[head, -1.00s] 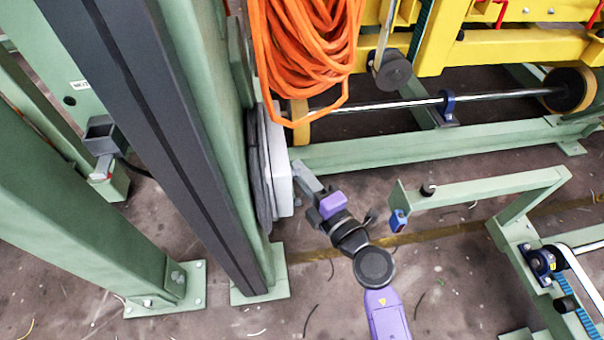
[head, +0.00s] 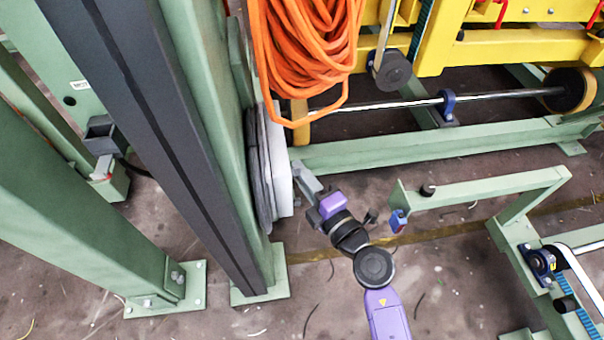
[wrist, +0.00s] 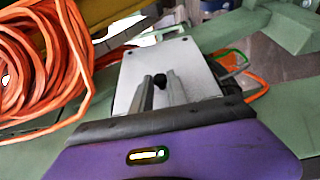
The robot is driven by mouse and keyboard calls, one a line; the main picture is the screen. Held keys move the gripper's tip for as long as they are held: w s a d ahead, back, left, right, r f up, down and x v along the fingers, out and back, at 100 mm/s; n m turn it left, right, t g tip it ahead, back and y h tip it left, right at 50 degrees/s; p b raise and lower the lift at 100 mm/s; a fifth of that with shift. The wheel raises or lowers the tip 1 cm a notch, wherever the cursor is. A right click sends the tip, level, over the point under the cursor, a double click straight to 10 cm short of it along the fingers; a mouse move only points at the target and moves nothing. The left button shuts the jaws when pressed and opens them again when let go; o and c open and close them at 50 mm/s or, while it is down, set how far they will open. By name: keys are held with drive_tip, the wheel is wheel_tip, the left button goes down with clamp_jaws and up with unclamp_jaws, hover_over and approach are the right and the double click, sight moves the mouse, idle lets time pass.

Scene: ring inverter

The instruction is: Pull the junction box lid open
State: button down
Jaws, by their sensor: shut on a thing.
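The junction box shows as a pale grey box (head: 281,165) on the side of a green post in the head view, seen edge-on. In the wrist view its flat grey lid (wrist: 200,72) faces me, with a small black knob (wrist: 160,81) on it. My gripper (wrist: 161,84) has its two fingers on either side of the knob and is shut on it. In the head view my gripper (head: 300,172) reaches the lid's right face from below right. The knob is hidden there. I cannot see a clear gap between lid and box.
A coil of orange cable (head: 305,50) hangs just above the box. Green posts (head: 205,130) stand at left. A green frame (head: 480,190) with a blue part lies to the right of my arm. Bare floor (head: 450,280) is free below right.

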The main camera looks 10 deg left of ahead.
drive_tip(key=shift+d, duration=0.1)
idle(0.3)
drive_tip(key=w+d+p, duration=0.2)
drive_tip(key=w+d, duration=0.1)
drive_tip(key=shift+w+d+f, duration=0.1)
drive_tip(key=shift+w+d, duration=0.2)
drive_tip(key=shift+d, duration=0.05)
drive_tip(key=c, duration=1.3)
unclamp_jaws()
drive_tip(key=shift+a, duration=0.1)
